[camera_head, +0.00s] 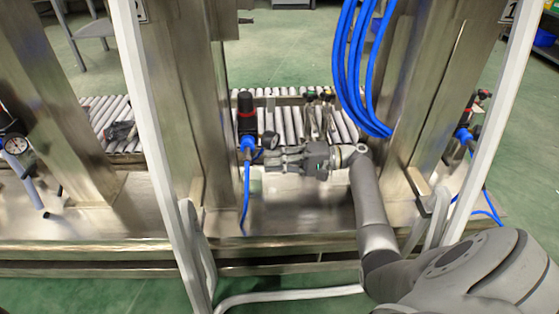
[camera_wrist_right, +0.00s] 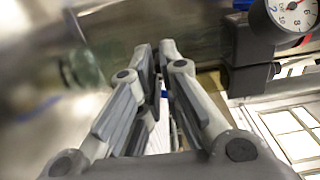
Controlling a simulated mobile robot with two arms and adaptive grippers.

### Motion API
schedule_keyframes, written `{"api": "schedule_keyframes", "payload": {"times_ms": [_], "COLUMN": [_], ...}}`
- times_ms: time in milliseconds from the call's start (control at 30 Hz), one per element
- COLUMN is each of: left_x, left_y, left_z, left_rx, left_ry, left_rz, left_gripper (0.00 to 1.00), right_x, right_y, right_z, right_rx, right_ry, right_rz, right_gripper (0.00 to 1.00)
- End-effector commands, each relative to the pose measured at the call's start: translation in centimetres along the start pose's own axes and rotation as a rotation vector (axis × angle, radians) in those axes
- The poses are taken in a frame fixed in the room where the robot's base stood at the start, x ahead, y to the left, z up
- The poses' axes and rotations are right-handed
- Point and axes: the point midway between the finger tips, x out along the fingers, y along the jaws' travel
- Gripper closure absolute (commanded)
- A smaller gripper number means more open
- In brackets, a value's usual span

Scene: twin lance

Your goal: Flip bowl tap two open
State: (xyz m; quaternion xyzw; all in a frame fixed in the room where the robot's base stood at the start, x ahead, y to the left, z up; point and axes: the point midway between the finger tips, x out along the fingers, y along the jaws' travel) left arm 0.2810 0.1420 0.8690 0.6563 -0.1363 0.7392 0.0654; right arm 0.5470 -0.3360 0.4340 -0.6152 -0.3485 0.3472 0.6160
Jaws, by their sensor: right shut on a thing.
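A regulator unit with a dark red-and-black top (camera_head: 246,112) stands at the middle of the steel bench, with a blue hose running down from it. Its small gauge (camera_head: 269,140) also shows sharply in the right wrist view (camera_wrist_right: 293,12). A pale greenish bowl (camera_head: 256,183) shows below my fingers; a blurred greenish clear shape (camera_wrist_right: 84,68) lies left of them in the wrist view. My right gripper (camera_head: 262,161) points left, beside the unit and just below the gauge. Its fingers (camera_wrist_right: 160,62) are closed together; the small tap between them is hidden. My left gripper is out of view.
A roller conveyor (camera_head: 290,122) runs behind the bench, with small fittings on it. Steel posts (camera_head: 178,90) and a white frame bar (camera_head: 152,110) flank the space. Blue hose loops (camera_head: 358,60) hang above my right arm. Another gauge unit (camera_head: 15,143) stands at far left.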

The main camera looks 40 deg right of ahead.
Motion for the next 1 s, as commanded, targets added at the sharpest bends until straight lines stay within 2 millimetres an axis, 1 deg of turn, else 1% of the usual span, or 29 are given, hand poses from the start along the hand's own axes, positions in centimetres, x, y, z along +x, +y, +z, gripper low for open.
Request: {"api": "schedule_keyframes", "payload": {"times_ms": [33,100,133,200,433,667,1000], "left_x": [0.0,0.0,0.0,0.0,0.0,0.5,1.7], "left_y": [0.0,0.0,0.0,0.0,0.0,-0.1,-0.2], "left_z": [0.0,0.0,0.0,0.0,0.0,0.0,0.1], "left_rx": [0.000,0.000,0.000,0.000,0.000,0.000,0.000], "left_ry": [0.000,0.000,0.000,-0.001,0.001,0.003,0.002], "left_rz": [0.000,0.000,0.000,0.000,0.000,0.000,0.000], "left_gripper": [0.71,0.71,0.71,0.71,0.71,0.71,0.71], "right_x": [0.2,0.2,0.2,0.2,0.1,0.1,0.3], "right_y": [0.2,0.2,0.2,0.2,0.1,0.0,-0.1], "right_z": [0.4,0.4,0.4,0.3,0.2,0.4,1.4], "right_rx": [0.003,0.003,0.003,0.003,0.002,0.002,0.002], "right_ry": [-0.013,-0.013,-0.013,-0.012,-0.007,0.031,0.245], "right_rz": [0.002,0.002,0.002,0.002,0.001,-0.001,-0.004], "right_gripper": [1.00,1.00,0.91,0.84,0.84,0.84,0.84]}}
